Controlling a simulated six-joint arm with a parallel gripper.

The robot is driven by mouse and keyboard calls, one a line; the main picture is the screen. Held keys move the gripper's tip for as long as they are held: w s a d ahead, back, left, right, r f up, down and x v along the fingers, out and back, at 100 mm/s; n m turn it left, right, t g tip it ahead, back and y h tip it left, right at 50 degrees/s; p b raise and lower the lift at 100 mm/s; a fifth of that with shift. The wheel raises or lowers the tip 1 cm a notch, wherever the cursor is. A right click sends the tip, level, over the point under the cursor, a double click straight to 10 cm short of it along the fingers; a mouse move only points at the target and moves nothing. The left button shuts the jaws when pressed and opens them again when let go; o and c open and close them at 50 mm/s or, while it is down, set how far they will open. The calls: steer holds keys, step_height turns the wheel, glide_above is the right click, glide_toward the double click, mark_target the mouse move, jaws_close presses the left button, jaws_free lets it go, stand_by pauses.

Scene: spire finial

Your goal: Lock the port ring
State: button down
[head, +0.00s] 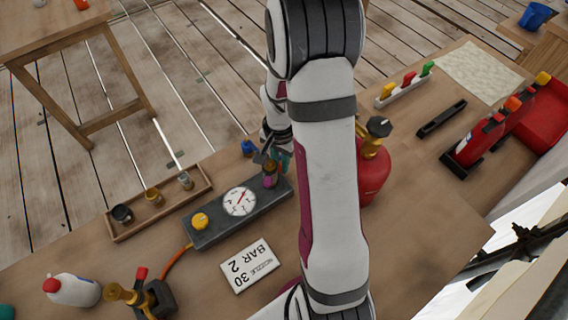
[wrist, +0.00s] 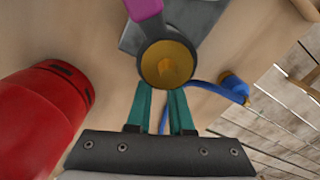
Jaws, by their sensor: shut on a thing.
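The gauge box (head: 215,222) lies on the bench with a round dial (head: 240,201) on top. At its right end stands the port, with a purple part (head: 270,181). In the wrist view the port's dark ring (wrist: 150,42) surrounds a brass centre (wrist: 166,65), and the purple part (wrist: 145,8) sticks out at the top, away from my fingers. My gripper (head: 283,160) is at the port. Its teal fingers (wrist: 163,95) are shut on the port ring; the ring's edge hides the contact. My arm hides part of the bench.
A red cylinder (wrist: 38,115) stands close to the gripper, also seen in the head view (head: 372,175). A blue fitting (wrist: 235,88) with a blue hose lies on the other side. A tray (head: 160,203) and a card (head: 250,265) lie near the box.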

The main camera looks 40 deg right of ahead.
steer(key=n, duration=0.2)
steer(key=w+n, duration=0.1)
steer(key=shift+w+a+n, duration=0.15)
steer(key=shift+a+n, duration=0.2)
steer(key=shift+n, duration=0.05)
steer(key=shift+w+a+n, duration=0.25)
steer(key=shift+a+n, duration=0.1)
steer(key=shift+n, duration=0.7)
steer(key=shift+w+a+n, duration=0.2)
steer(key=shift+a+n, duration=0.15)
steer(key=shift+n, duration=0.7)
steer(key=c, duration=0.8)
jaws_free()
step_height(320, 180, up, 16)
steer(key=shift+f, duration=0.15)
